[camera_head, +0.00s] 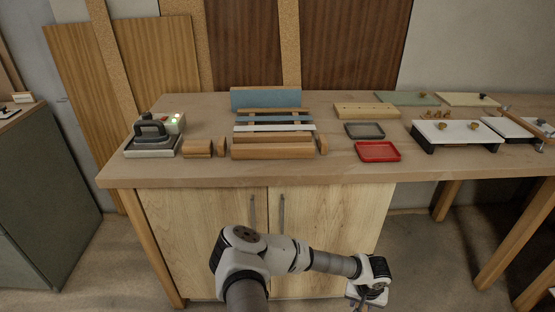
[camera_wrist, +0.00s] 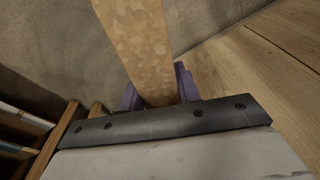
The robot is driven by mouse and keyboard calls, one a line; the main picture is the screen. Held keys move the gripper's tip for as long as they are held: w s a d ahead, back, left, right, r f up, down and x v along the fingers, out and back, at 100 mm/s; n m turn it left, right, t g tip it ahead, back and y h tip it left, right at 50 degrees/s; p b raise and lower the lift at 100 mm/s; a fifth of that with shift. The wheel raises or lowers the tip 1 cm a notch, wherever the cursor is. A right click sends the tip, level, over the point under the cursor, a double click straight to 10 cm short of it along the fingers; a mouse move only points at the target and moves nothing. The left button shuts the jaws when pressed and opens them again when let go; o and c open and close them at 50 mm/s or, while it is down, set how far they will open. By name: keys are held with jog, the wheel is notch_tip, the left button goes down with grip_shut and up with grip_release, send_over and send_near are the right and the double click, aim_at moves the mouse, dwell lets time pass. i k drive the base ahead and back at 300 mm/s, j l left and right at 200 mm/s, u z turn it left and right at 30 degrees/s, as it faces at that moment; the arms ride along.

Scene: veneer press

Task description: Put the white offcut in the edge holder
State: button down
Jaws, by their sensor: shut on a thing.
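My gripper (camera_head: 367,298) is low in front of the bench cabinet in the head view. In the wrist view its purple fingers (camera_wrist: 158,92) are shut on a tan speckled strip (camera_wrist: 138,45), which extends up out of the picture; it does not look white. The held strip cannot be made out in the head view. A wooden rack (camera_head: 272,152) stands mid-bench with blue, dark and white strips across it; I cannot tell for sure that it is the edge holder. A long white strip (camera_head: 275,127) lies across that rack.
An iron (camera_head: 152,138) stands at the bench's left. A grey tray (camera_head: 364,130), a red tray (camera_head: 377,151) and a white-topped board with knobs (camera_head: 455,135) are to the right. The cabinet front (camera_head: 330,225) is close to my arm.

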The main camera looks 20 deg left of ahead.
aim_at(273, 151)
jog(key=j+z, duration=0.1)
jog(key=j, duration=0.45)
jog(key=k+j+z, duration=0.15)
jog(key=j, duration=0.35)
jog(key=k+j+z, duration=0.1)
jog(key=j, duration=0.4)
jog(key=k+j, duration=0.1)
jog(key=j, duration=0.4)
jog(key=k+j, duration=0.1)
jog(key=j, duration=0.4)
jog(key=k+j, duration=0.1)
jog(key=j, duration=0.45)
